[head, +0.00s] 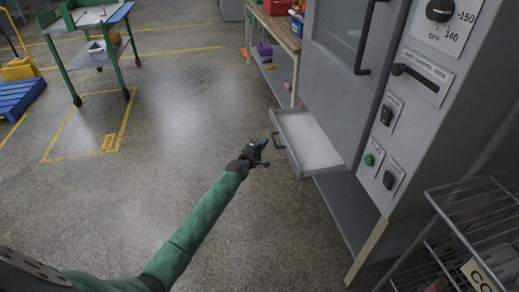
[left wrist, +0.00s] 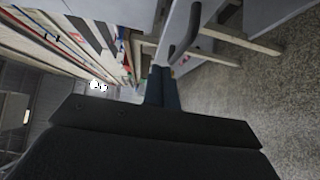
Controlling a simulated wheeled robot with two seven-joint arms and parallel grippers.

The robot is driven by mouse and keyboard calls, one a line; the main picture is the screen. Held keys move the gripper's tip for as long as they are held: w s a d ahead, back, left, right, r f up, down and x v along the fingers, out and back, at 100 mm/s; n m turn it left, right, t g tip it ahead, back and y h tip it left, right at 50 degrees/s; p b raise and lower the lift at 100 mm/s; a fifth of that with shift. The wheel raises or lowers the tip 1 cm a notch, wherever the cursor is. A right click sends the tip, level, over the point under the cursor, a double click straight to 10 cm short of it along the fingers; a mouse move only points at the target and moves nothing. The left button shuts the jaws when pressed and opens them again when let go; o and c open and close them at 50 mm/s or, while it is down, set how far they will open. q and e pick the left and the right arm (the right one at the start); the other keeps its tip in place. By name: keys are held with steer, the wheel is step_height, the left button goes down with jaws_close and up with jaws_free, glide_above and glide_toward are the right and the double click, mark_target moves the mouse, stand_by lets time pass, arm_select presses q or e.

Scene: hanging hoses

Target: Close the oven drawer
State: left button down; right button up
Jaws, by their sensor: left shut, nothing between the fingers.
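The oven (head: 345,60) is a grey cabinet on the right of the head view. Its drawer (head: 308,141) sticks out at the lower front, pulled open, with a pale inside. The dark drawer handle (head: 277,141) is on its front. My left gripper (head: 265,147) is just left of the handle, very close to it; I cannot tell whether they touch. In the left wrist view my left fingers (left wrist: 162,88) are together and empty, and a dark curved handle (left wrist: 187,35) shows just beyond them. My right gripper is not in view.
A wire rack (head: 480,225) stands at the lower right. A workbench (head: 275,30) with bins is behind the oven. A green-framed table (head: 92,40) and a blue pallet (head: 18,97) are at the far left. The floor (head: 180,110) left of the drawer is clear.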

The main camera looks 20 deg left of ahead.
mark_target(313, 139)
arm_select(q)
steer(key=w+d, duration=0.2)
steer(key=w, duration=0.1)
steer(key=w+d, duration=0.1)
steer(key=w, duration=0.1)
steer(key=shift+w+d, duration=0.1)
steer(key=shift+d, duration=0.3)
steer(key=shift+w, duration=0.1)
steer(key=w+d, duration=0.3)
steer(key=d, duration=0.1)
steer(key=w+d+b, duration=0.1)
steer(key=w+d, duration=0.2)
steer(key=d, duration=0.2)
steer(key=w+d, duration=0.3)
steer(key=d, duration=0.2)
steer(key=shift+w+b, duration=0.15)
steer(key=shift+b, duration=0.15)
steer(key=shift+w+d, duration=0.3)
steer(key=shift+d, duration=0.1)
steer(key=shift+s+a, duration=0.1)
